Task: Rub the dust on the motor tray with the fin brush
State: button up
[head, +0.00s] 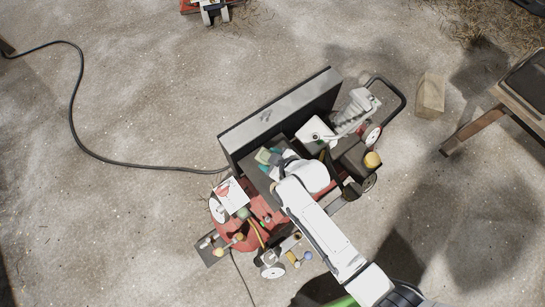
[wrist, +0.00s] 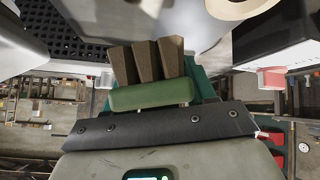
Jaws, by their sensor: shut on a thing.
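The fin brush (wrist: 150,95) shows in the wrist view as a green bar with three brown fins (wrist: 146,61) pointing away from me. My gripper (wrist: 157,124) is shut on it; its fingertips are not clearly seen. In the head view my white arm reaches over a red wheeled machine (head: 228,236), and its end is above the dark middle of the machine. The motor tray cannot be told surely from the parts there. A pale surface (wrist: 192,22) lies beyond the fins in the wrist view. I cannot tell whether the fins touch it. No dust can be made out.
A tall grey panel (head: 279,112) stands along the machine's back. A black handle (head: 400,94) and white parts (head: 355,107) rise at its right. A cable (head: 78,105) runs across the floor at left. A wooden bench (head: 480,127) and block (head: 430,95) stand at right.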

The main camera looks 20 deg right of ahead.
aim_at(265, 151)
jog(key=shift+r, duration=0.1)
notch_tip(265, 151, up, 6)
jog(key=p, duration=0.5)
jog(key=shift+p, duration=0.3)
notch_tip(265, 151, up, 3)
jog(key=p, duration=0.2)
jog(key=shift+p, duration=0.35)
dwell(0.6)
jog(key=s+d+r+m+h+b, duration=0.2)
jog(key=d+r+m+h+b, duration=0.1)
jog(key=d+r+m, duration=0.2)
jog(key=d+r, duration=0.2)
jog(key=d, duration=0.2)
jog(key=shift+r+t+h, duration=0.4)
